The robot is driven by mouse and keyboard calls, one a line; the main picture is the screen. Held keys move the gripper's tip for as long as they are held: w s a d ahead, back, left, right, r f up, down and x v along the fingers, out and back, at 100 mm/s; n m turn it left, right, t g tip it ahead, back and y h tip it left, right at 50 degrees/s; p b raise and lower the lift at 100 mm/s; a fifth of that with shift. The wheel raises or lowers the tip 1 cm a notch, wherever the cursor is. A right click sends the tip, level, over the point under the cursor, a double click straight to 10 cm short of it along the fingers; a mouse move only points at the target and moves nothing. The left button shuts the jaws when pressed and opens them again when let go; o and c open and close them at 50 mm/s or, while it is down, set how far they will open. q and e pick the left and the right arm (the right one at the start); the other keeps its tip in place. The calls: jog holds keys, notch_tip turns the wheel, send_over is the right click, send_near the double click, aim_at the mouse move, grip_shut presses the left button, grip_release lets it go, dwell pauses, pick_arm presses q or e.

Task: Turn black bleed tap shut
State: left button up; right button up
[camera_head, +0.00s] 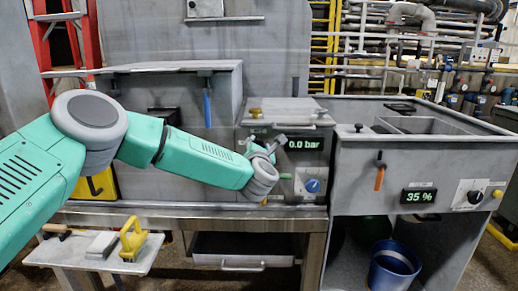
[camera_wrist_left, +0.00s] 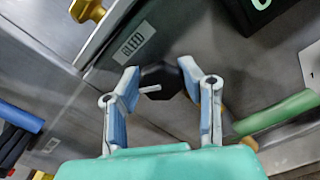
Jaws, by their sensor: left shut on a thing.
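The black bleed tap (camera_wrist_left: 160,76) sits on a grey metal panel in the left wrist view, with a short pale pointer sticking out of it. A BLEED label (camera_wrist_left: 133,43) is on the panel beside it. My left gripper (camera_wrist_left: 159,70) has one finger on each side of the tap and is shut on it. In the head view my left gripper (camera_head: 270,147) is at the front of the grey unit, left of the 0.0 bar display (camera_head: 303,144), and hides the tap. My right gripper is not in view.
A green handle (camera_wrist_left: 275,113) lies close right of the gripper. A brass knob (camera_wrist_left: 88,10) is above, and a blue handle (camera_wrist_left: 20,117) is at left. A blue knob (camera_head: 313,185) is below the display. The neighbouring unit has an orange handle (camera_head: 379,178) and a 35 % display (camera_head: 419,196).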

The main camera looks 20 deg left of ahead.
pick_arm(q)
jog(key=m, duration=0.5)
jog(key=shift+d+f+m, duration=0.15)
jog(key=shift+m, duration=0.15)
jog(key=m+p, duration=0.1)
jog(key=m, duration=0.3)
jog(key=shift+f, duration=0.1)
jog(key=shift+s+f+m, duration=0.1)
jog(key=shift+f+m, duration=0.05)
jog(key=shift+m, duration=0.75)
jog(key=shift+f, duration=0.1)
jog(key=o, duration=1.1)
jog(key=shift+c, duration=0.2)
jog(key=shift+o, duration=0.5)
jog(key=shift+d, duration=0.1)
jog(key=shift+r, duration=0.2)
